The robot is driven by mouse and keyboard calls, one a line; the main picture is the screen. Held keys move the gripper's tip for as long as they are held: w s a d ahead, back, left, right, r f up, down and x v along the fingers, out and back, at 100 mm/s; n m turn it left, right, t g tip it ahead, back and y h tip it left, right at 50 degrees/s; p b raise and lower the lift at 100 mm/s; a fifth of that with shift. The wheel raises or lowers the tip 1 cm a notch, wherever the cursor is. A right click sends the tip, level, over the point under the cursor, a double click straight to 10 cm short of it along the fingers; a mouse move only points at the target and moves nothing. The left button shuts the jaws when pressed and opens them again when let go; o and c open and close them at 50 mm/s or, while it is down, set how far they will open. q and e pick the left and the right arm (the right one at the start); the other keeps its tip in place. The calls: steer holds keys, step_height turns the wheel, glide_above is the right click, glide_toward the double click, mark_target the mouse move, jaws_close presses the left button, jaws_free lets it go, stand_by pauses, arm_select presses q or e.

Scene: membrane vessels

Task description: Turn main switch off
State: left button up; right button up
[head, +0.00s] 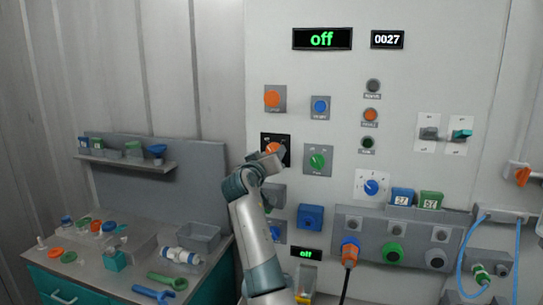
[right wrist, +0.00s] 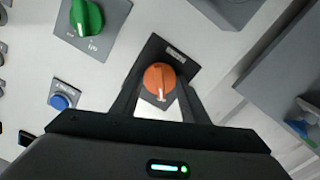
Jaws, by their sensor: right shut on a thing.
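The main switch is an orange rotary knob (head: 273,148) on a black plate on the grey wall panel. In the right wrist view the knob (right wrist: 158,78) sits between the two fingers, with its white mark pointing down toward the gripper. My right gripper (head: 268,160) reaches up to it from below and is shut on the knob. It partly hides the knob and plate in the head view. The large display (head: 322,39) above reads "off" in green. My left gripper is not in view.
A green knob (head: 317,161) is close to the right of the switch, with a blue button (head: 320,105) above it. A bench with loose parts and a grey bin (head: 199,238) stands at the left.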

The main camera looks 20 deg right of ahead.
steer(key=shift+r, duration=0.3)
steer(key=o, duration=1.1)
steer(key=shift+f, duration=0.1)
steer(key=shift+w+f, duration=0.1)
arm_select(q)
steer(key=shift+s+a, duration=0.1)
arm_select(e)
steer(key=shift+f, duration=0.1)
